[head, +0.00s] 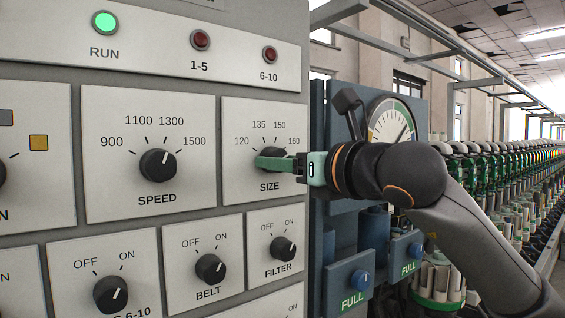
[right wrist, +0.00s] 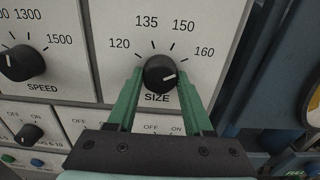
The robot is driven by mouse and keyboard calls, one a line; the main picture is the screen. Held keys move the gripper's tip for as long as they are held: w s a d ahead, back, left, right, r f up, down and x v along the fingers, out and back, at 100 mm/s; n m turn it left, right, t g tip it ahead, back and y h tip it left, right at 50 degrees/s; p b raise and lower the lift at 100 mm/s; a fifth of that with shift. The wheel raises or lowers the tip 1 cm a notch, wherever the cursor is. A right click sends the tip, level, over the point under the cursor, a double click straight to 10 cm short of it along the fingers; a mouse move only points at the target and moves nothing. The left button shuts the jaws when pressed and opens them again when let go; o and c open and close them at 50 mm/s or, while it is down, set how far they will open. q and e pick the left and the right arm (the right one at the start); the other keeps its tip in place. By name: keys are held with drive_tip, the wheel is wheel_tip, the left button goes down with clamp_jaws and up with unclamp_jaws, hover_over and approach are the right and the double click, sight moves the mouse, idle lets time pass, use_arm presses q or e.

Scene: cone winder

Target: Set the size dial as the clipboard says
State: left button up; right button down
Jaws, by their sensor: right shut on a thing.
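The size dial is a round black knob (right wrist: 160,75) on a light panel, with marks 120, 135, 150 and 160 above it. In the right wrist view its white pointer line points right and slightly up, toward the 160 side. My right gripper (right wrist: 160,80) has its green fingers on either side of the knob and is shut on it. In the head view the right gripper (head: 272,162) comes from the right and its fingers partly cover the size dial (head: 274,153). The clipboard and my left gripper are not in view.
The speed dial (head: 158,165) is left of the size dial. Belt (head: 210,268) and filter (head: 283,249) switches sit below. The green RUN lamp (head: 105,22) is lit. A blue unit with a round gauge (head: 391,122) stands right of the panel, behind my right arm.

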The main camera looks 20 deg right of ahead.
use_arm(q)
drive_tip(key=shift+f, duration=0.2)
use_arm(e)
drive_tip(key=shift+n, duration=0.3)
use_arm(q)
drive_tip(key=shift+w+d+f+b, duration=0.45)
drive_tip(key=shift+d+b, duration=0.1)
drive_tip(key=shift+b, duration=0.55)
use_arm(e)
drive_tip(key=shift+n, duration=3.5)
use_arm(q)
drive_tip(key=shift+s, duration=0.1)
use_arm(e)
drive_tip(key=shift+c, duration=1.5)
unclamp_jaws()
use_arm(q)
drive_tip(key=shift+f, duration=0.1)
use_arm(e)
drive_tip(key=shift+d, duration=0.1)
